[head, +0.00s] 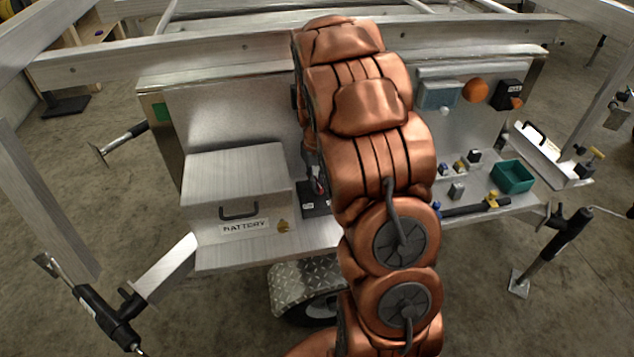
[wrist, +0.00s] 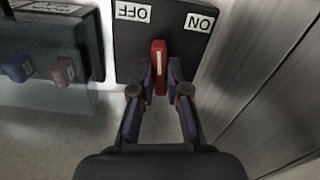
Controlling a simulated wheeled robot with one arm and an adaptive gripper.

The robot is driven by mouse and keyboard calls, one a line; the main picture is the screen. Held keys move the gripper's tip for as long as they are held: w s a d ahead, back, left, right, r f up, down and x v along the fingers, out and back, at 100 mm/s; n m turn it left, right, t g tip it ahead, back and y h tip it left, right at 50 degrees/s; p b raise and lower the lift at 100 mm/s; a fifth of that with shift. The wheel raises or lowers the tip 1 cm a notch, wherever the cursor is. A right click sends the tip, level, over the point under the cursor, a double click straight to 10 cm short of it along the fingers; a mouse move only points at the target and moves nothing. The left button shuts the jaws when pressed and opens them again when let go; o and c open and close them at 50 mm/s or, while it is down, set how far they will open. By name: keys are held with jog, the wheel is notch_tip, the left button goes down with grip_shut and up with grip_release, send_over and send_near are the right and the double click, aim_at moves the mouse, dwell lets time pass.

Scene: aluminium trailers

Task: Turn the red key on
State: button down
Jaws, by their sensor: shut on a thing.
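The red key (wrist: 158,52) with a white stripe stands on a black switch plate (wrist: 183,50). The plate carries an OFF label (wrist: 133,12) on the left and an ON label (wrist: 199,22) on the right, both upside down in the wrist view. The key's top lies between the two labels, slightly nearer OFF. My gripper (wrist: 161,78) is shut on the key, one finger on each side. In the head view, the black plate (head: 316,207) shows beside my copper arm, which hides most of the gripper and key.
A metal BATTERY box (head: 236,185) with a handle stands left of the plate. A metal wall rises behind it. Right of my arm are a green tray (head: 512,177), small blocks and an orange knob (head: 476,90). In the wrist view, a clear-covered unit (wrist: 50,65) lies left of the plate.

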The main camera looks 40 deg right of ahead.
jog(key=m+b, duration=0.1)
jog(key=m, duration=0.4)
jog(key=shift+m, duration=0.3)
jog(key=m, duration=0.5)
jog(key=shift+m, duration=0.4)
jog(key=c, duration=1.2)
grip_release()
jog(key=shift+o, duration=0.2)
jog(key=shift+r, duration=0.1)
notch_tip(320, 180, up, 12)
